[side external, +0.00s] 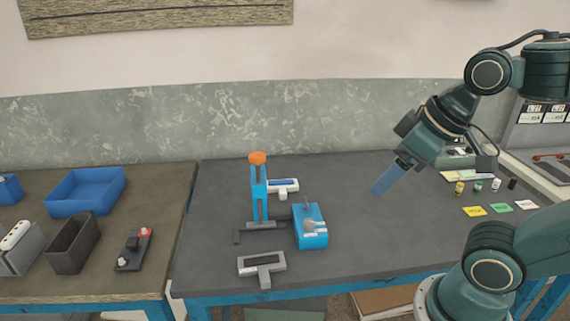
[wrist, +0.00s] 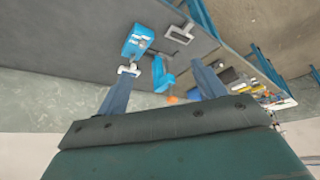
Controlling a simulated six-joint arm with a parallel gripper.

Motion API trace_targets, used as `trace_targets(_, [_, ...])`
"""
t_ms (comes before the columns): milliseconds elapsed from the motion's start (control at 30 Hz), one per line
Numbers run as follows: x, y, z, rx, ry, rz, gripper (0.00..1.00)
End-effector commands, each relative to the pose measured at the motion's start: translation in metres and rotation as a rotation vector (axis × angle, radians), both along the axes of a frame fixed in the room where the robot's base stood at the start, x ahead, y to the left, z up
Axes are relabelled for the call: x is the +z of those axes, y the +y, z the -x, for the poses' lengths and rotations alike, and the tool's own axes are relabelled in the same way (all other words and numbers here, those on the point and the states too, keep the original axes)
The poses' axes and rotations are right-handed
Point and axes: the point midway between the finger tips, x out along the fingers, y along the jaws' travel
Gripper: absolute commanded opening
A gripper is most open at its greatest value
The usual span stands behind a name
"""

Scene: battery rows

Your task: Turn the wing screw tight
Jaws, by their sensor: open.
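A blue box (side external: 312,240) stands on the dark table in the middle of the side view, and it also shows in the wrist view (wrist: 137,45). A small grey fitting (side external: 310,224) on the box may be the wing screw; its shape is too small to be sure. Beside the box is a blue upright stand (side external: 257,204) with an orange knob (side external: 257,158) on top; the stand also shows in the wrist view (wrist: 161,75). My gripper (side external: 376,191) is open and empty, tilted down to the left, above the table and right of the box. Its two fingers show apart in the wrist view (wrist: 161,67).
A white-and-blue handled device (side external: 283,187) lies behind the box, and a grey one (side external: 261,264) in front. Small bottles (side external: 478,186) and coloured cards (side external: 475,210) are at the right. A left table holds a blue bin (side external: 86,190) and dark bin (side external: 73,246). Table between gripper and box is clear.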

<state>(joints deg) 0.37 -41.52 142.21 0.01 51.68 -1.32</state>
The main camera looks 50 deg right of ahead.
Motion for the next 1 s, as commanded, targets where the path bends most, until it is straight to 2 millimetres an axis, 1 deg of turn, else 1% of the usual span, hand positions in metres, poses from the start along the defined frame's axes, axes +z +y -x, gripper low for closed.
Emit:
trace_targets(167, [0.005, -0.004, -0.018, 0.041, 0.036, 0.03, 0.69])
trace_targets(267, [0.009, -0.009, -0.033, 0.077, 0.064, 0.054, 0.69])
trace_targets(567, [0.01, -0.027, -0.088, 0.208, 0.16, 0.122, 0.69])
trace_targets(767, [0.003, -0.043, -0.126, 0.301, 0.223, 0.154, 0.69])
trace_targets(1000, [-0.017, -0.066, -0.169, 0.418, 0.296, 0.181, 0.69])
